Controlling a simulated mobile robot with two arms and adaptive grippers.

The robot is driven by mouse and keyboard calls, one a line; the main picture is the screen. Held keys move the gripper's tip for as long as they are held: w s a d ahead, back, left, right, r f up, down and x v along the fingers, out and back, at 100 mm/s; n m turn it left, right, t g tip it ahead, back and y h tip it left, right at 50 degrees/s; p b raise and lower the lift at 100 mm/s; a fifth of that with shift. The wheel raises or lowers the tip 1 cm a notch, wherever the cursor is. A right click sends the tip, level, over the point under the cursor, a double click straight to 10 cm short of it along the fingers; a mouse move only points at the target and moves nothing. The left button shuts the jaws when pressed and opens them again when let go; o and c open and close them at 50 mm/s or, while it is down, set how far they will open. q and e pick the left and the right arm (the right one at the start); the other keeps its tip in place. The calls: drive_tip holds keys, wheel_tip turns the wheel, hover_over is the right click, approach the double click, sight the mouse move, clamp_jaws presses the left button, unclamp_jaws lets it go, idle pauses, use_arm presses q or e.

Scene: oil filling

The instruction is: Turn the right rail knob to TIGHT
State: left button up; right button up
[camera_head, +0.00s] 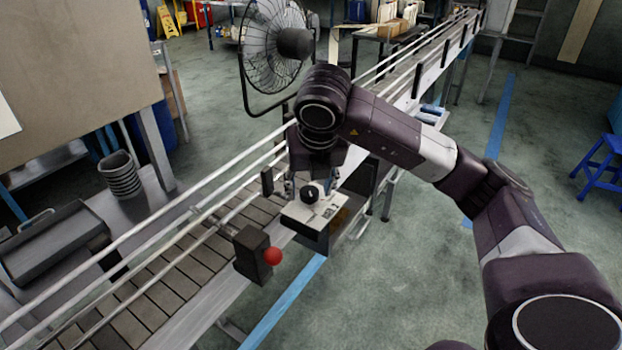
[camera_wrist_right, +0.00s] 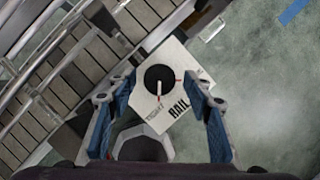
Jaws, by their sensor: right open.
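The right rail knob (camera_head: 310,193) is a round black knob on a white label plate (camera_head: 322,212) on a box at the conveyor's side. In the right wrist view the knob (camera_wrist_right: 153,76) carries a light pointer line aimed towards the bottom of the picture. My right gripper (camera_wrist_right: 160,84) is open, pointing down over the plate, with one blue-padded finger on each side of the knob. The fingers look apart from the knob. My left gripper is not in view.
The conveyor (camera_head: 182,268) with its guide rails runs diagonally beside the plate. A black block with a red ball knob (camera_head: 272,256) stands closer on the conveyor edge. A fan (camera_head: 272,45) stands behind my right arm. Floor to the right is mostly clear, with a blue stool (camera_head: 603,165).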

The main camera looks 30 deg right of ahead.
drive_tip(key=v, duration=1.1)
drive_tip(key=shift+s+r, duration=0.2)
drive_tip(key=shift+r, duration=0.15)
drive_tip(key=shift+a+f, duration=0.1)
